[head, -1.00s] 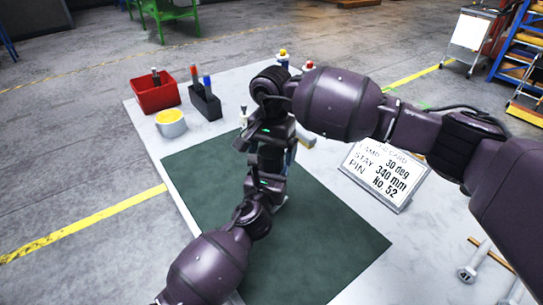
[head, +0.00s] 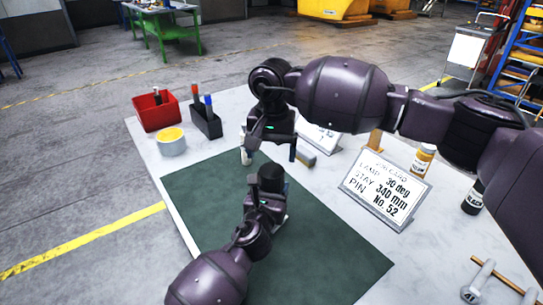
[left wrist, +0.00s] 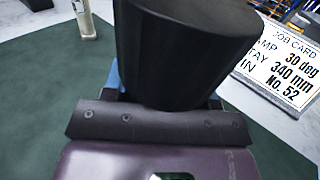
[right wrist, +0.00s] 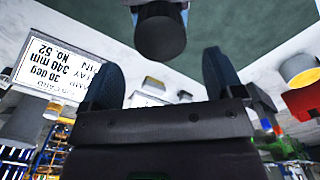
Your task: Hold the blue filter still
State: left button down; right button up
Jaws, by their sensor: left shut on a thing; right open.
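My left gripper (head: 268,207) is shut on an upright thing with a black cylindrical top (head: 270,177), above the green mat. In the left wrist view this black cylinder (left wrist: 185,50) fills the middle, with a little blue (left wrist: 114,76) beside its lower edge. I take it to be the blue filter; its lower body is hidden by the gripper. My right gripper (head: 268,153) is open and empty, beyond the cylinder and apart from it. In the right wrist view the black cylinder (right wrist: 160,38) shows past the two spread fingers.
A red bin (head: 158,112), a yellow-topped tin (head: 171,142) and a marker holder (head: 207,122) stand left. The green mat (head: 320,250) is largely clear.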

aim_at(271, 170)
jog(key=shift+f, duration=0.1)
jog(key=shift+f, duration=3.9)
jog(key=c, duration=0.9)
jog(key=shift+m, duration=1.6)
jog(key=o, duration=1)
